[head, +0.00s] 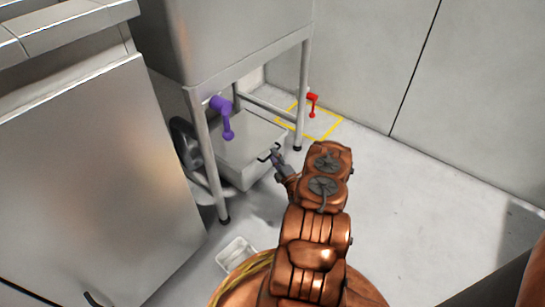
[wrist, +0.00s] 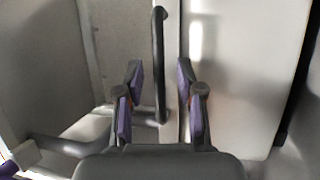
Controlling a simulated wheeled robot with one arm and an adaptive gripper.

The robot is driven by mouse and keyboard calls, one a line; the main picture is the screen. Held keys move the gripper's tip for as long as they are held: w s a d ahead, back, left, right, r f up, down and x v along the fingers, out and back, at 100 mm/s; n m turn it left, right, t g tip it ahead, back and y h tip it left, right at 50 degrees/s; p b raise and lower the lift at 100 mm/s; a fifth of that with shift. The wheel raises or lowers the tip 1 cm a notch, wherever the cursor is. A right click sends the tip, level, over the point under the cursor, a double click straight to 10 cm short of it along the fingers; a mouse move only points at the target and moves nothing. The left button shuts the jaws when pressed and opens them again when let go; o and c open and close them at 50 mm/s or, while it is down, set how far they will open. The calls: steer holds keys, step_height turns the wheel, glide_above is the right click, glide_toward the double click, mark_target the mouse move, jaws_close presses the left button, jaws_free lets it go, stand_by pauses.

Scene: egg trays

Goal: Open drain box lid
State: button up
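The drain box (head: 228,168) is a grey metal box on the floor under a steel stand in the head view. Its flat lid (head: 245,135) lies shut on top. A dark bar handle (head: 264,157) shows at its near right edge. My gripper (head: 276,156) is at this handle. In the wrist view my gripper (wrist: 160,76) is open, with purple pads on both fingers. The dark handle (wrist: 158,45) stands between the fingers, nearer the left one, with a gap on each side. I cannot tell exactly how deep it sits between the pads.
A red valve (head: 312,104) and a yellow floor marking (head: 325,131) are behind. A steel cabinet (head: 95,170) is at left. A small white floor tray (head: 234,252) lies in front. The floor at right is clear.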

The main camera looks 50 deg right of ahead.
steer(key=shift+x, duration=0.75)
steer(key=shift+c, duration=0.2)
jaws_close()
